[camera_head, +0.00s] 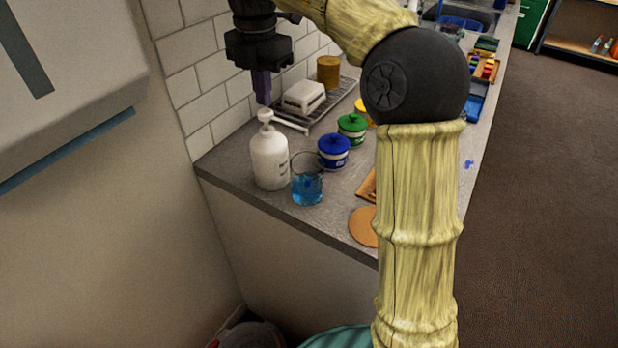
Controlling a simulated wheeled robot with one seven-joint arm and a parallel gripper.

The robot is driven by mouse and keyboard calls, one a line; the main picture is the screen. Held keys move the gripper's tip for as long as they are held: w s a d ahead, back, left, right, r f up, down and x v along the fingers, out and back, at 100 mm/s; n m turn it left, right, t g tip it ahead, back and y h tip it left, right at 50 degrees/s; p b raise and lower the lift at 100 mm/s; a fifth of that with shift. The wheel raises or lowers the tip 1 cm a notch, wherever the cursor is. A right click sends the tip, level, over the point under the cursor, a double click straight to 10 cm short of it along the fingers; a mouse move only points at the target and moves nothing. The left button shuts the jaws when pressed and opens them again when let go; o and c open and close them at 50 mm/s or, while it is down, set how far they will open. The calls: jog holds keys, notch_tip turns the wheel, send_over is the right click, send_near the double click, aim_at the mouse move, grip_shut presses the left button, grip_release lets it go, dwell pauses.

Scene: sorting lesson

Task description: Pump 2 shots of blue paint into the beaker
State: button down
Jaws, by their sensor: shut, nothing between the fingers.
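A white pump bottle (270,160) stands upright near the left end of the grey counter, its nozzle pointing toward the right. A clear beaker (307,188) stands just right of it, with blue liquid in its lower part. My gripper (263,98) points down with its fingers shut and nothing between them. Its fingertips are right above the pump head (265,116); I cannot tell whether they touch it. The writing on the bottle is too small to read.
A blue-lidded jar (333,152) stands close behind the beaker, with a green-lidded jar (351,129) beyond. A wire rack (338,94) lies along the tiled wall (205,70). A round brown disc (364,227) lies near the front edge. My arm hides part of the counter.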

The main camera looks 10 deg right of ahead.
notch_tip(320, 180, up, 6)
jog(key=p, duration=0.7)
dwell(0.7)
